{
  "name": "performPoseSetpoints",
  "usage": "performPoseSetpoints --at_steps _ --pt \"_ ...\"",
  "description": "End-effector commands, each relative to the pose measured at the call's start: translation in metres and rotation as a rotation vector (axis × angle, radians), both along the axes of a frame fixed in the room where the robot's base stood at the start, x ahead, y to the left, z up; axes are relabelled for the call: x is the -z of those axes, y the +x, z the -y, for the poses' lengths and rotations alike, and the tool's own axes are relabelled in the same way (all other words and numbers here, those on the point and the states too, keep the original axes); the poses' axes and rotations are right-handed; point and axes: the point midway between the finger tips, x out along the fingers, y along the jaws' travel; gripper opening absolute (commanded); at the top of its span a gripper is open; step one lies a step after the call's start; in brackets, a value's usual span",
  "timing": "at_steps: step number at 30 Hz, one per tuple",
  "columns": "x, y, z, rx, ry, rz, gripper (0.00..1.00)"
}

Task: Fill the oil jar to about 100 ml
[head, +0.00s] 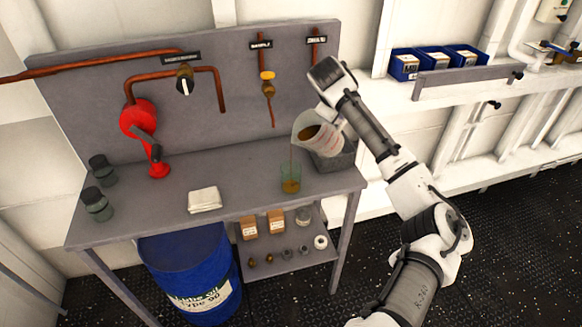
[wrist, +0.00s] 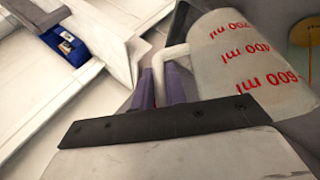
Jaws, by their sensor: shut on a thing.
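My gripper (wrist: 163,85) is shut on the handle of a measuring jug (wrist: 245,60), whose red ml marks show in the wrist view. In the head view the jug (head: 309,127) is tilted over to the left above the bench, with brown oil inside. A thin brown stream runs from its lip down to an open, greenish glass jar (head: 291,171). The jar stands upright on the bench, with brown oil in its lower part. I cannot read any level mark on it. An amber round patch at the wrist view's right edge may be the jar's oil.
A grey bin (head: 337,160) stands behind the jug at the bench's right end. A folded white cloth (head: 204,200) lies left of the jar. A red hand pump (head: 140,118) and two dark jars (head: 97,204) are further left. A blue drum (head: 190,275) stands below.

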Motion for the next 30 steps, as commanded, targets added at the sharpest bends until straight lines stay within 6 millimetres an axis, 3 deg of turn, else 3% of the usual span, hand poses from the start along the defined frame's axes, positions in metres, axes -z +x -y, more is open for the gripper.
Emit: performPoseSetpoints --at_steps 30 --pt "-0.0037 -0.0024 -0.0045 0.0 -0.048 0.028 0.0"
